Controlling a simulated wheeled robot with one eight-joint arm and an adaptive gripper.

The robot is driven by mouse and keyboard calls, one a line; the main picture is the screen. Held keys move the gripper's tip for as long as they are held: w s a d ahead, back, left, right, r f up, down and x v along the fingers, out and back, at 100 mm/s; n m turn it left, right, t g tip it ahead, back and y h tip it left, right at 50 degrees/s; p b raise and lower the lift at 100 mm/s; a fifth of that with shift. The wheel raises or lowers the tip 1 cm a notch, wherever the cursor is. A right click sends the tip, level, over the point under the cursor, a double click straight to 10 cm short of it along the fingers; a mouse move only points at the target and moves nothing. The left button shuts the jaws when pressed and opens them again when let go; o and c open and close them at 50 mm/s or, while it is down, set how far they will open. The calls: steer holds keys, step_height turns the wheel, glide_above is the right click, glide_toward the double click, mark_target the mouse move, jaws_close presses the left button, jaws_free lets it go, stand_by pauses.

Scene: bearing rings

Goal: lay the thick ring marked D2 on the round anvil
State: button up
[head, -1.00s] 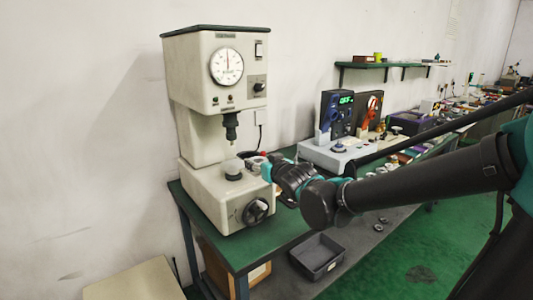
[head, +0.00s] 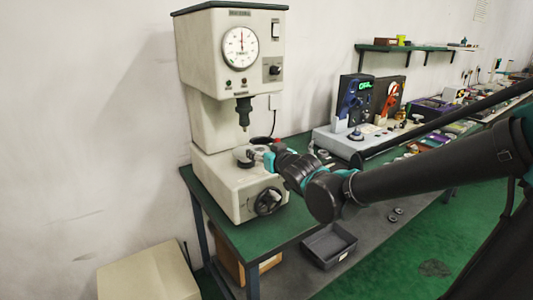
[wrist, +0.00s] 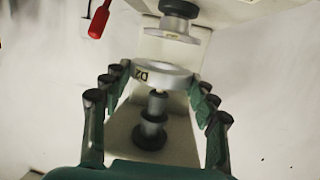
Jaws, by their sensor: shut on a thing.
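The thick pale ring marked D2 (wrist: 160,76) is held between the fingers of my gripper (wrist: 152,88) in the wrist view, where its marking reads upside down. The round anvil (wrist: 176,24) shows beyond the ring at the top of that view, with a gap between them in the picture. The dark stepped indenter (wrist: 152,128) shows below the ring. In the head view my gripper (head: 267,160) is close to the right side of the anvil (head: 242,156), under the indenter (head: 243,112). The ring is hard to make out there.
The pale testing machine (head: 228,60) with its dial stands on the green bench (head: 222,210). A handwheel (head: 268,201) is on its front. Another instrument (head: 345,143) stands to the right. A grey bin (head: 328,245) is on the lower shelf. A red handle (wrist: 100,20) shows in the wrist view.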

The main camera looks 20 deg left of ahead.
mark_target(251, 148)
steer(key=x, duration=0.3)
steer(key=shift+a, duration=0.35)
steer(key=shift+s+f+x, duration=0.1)
steer(key=shift+f+x, duration=0.05)
steer(key=shift+x, duration=0.8)
steer(key=shift+s+f+x, duration=0.1)
steer(key=shift+f+x, duration=0.1)
steer(key=shift+x, duration=0.75)
steer(key=shift+a, duration=0.15)
steer(key=shift+s+f, duration=0.1)
steer(key=shift+f, duration=0.35)
steer(key=o, duration=1.5)
steer(key=shift+o, duration=0.2)
